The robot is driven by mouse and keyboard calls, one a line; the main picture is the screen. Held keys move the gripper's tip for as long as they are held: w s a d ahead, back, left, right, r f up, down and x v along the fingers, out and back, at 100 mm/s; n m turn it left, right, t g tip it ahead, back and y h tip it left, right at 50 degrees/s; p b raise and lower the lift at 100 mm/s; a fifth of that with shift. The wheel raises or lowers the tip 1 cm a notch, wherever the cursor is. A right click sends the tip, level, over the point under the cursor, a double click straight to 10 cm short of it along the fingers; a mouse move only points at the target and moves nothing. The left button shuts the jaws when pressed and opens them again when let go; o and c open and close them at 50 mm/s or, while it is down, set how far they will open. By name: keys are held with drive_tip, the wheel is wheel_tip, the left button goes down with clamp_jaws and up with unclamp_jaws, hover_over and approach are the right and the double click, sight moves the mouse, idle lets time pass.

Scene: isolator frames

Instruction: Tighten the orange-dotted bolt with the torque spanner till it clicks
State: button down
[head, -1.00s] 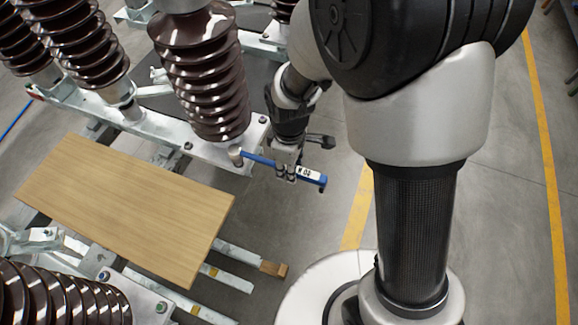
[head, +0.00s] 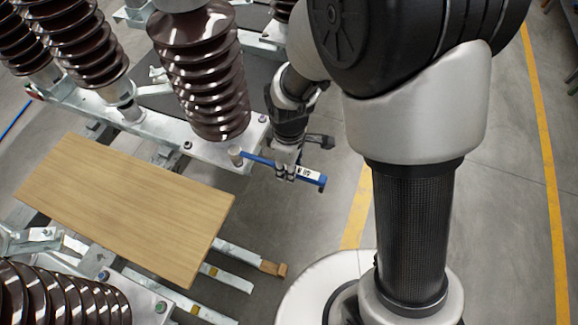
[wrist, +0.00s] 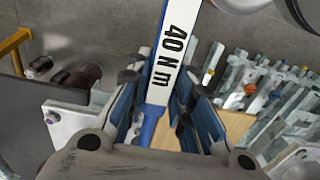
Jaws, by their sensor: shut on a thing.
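The blue torque spanner (head: 257,160) has a white label, which reads 40 N m in the wrist view (wrist: 172,45). My gripper (head: 287,170) is shut on its handle, right of the steel beam (head: 210,153). In the wrist view my gripper's fingers (wrist: 160,115) flank the blue handle. The spanner's grey head (head: 235,155) is at the beam's right end, below the brown insulator (head: 205,80). It hides whatever is under it, so I cannot tell whether it sits on a bolt.
A wooden board (head: 125,205) lies left of the spanner, over steel rails. Another ribbed insulator (head: 60,295) is at the lower left. More insulators stand at the upper left. Open grey floor with a yellow line (head: 550,170) is on the right.

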drive_tip(key=shift+f+b, duration=0.65)
drive_tip(key=shift+f, duration=0.25)
drive_tip(key=s+a+m, duration=0.9)
drive_tip(key=a+m, duration=0.3)
drive_tip(key=shift+s+p, duration=0.15)
drive_tip(key=shift+p, duration=0.3)
idle(0.8)
drive_tip(key=shift+a, duration=0.1)
drive_tip(key=w+d+n, duration=0.3)
drive_tip(key=d+n, duration=0.1)
drive_tip(key=w+d+n, duration=0.3)
drive_tip(key=d+n, duration=0.1)
drive_tip(key=w+d+n, duration=0.3)
drive_tip(key=d+n, duration=0.1)
drive_tip(key=shift+w+d+p, duration=0.15)
drive_tip(key=shift+w+p, duration=0.05)
drive_tip(key=shift+p, duration=0.2)
